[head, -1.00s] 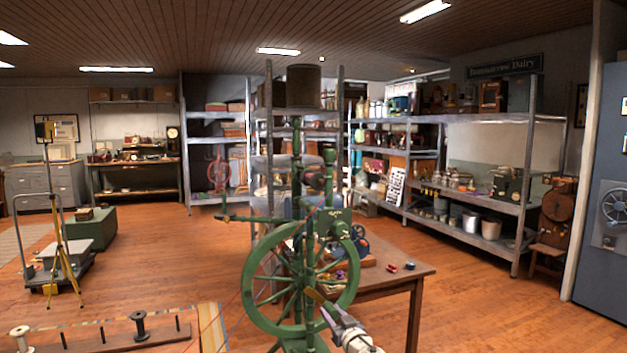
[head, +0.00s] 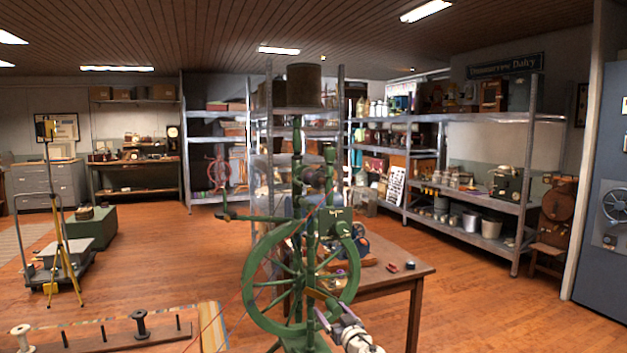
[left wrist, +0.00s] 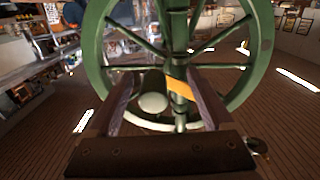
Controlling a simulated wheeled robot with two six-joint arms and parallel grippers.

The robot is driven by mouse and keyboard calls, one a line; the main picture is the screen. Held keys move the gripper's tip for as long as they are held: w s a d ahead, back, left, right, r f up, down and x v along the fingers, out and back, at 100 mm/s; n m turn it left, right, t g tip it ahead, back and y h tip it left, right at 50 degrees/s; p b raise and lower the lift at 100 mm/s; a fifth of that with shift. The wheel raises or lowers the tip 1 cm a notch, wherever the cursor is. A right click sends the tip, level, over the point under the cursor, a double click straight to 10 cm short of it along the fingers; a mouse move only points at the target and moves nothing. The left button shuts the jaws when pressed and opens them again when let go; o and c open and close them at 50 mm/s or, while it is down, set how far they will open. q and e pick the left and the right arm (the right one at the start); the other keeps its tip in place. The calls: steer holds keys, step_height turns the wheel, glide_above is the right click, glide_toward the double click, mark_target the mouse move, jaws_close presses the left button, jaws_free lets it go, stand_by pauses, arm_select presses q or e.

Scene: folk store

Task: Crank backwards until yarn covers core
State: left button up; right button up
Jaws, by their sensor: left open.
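A green spinning wheel (head: 249,298) stands upright in front of me, with a large spoked rim and a tall post. A dark, partly purplish bobbin (head: 318,181) sits high on its frame; how much of its core shows is too small to tell. A thin reddish yarn line runs down near it. My left gripper (head: 322,308) is open at the lower right of the wheel. In the left wrist view its fingers (left wrist: 155,88) are spread before the spokes. An orange-yellow bar (left wrist: 181,89) shows between them, nearer the right finger; contact is unclear. My right gripper is not in view.
A wooden table (head: 400,274) with small items stands behind the wheel to the right. A rack with pegs and spools (head: 139,322) lies at lower left. A yellow tripod (head: 62,250) and cart stand farther left. Open floor lies between.

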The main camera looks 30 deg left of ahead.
arm_select(q)
steer(key=v, duration=0.9)
stand_by(0.5)
steer(key=shift+a, duration=0.15)
steer(key=shift+x, duration=3.5)
